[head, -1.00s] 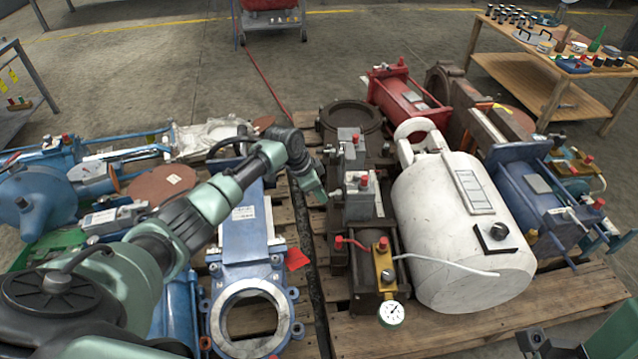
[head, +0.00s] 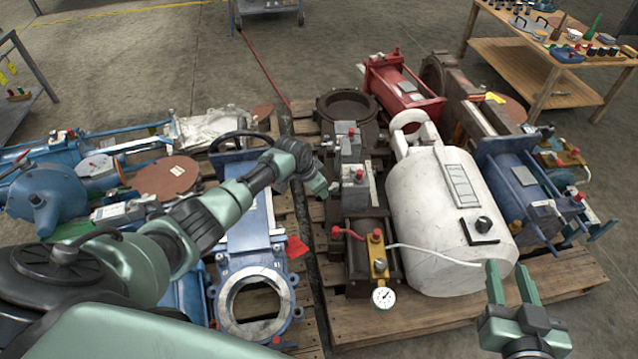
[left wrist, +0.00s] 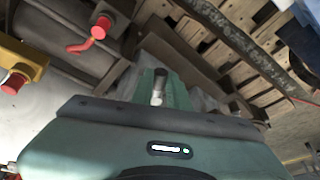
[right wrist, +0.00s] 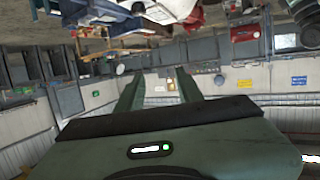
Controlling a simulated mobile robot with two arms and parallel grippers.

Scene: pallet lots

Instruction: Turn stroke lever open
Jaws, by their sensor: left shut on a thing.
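My left gripper (head: 328,191) reaches in from the left to the left side of the dark valve assembly with grey blocks (head: 355,198). In the left wrist view its fingers are shut on a small pale metal piece (left wrist: 158,88). I cannot tell for sure that this piece is the stroke lever; most of it is hidden by the fingers. A red-ended fitting (head: 347,233) sticks out of the same assembly, beside a brass block (head: 378,255) and a round gauge (head: 383,298). My right gripper (head: 511,270) is open and empty, in front of the white tank.
A blue valve with a round opening (head: 220,300) lies to the left, across a gap between pallets. A red cylinder (head: 400,88) and a blue cylinder (head: 520,195) stand further right.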

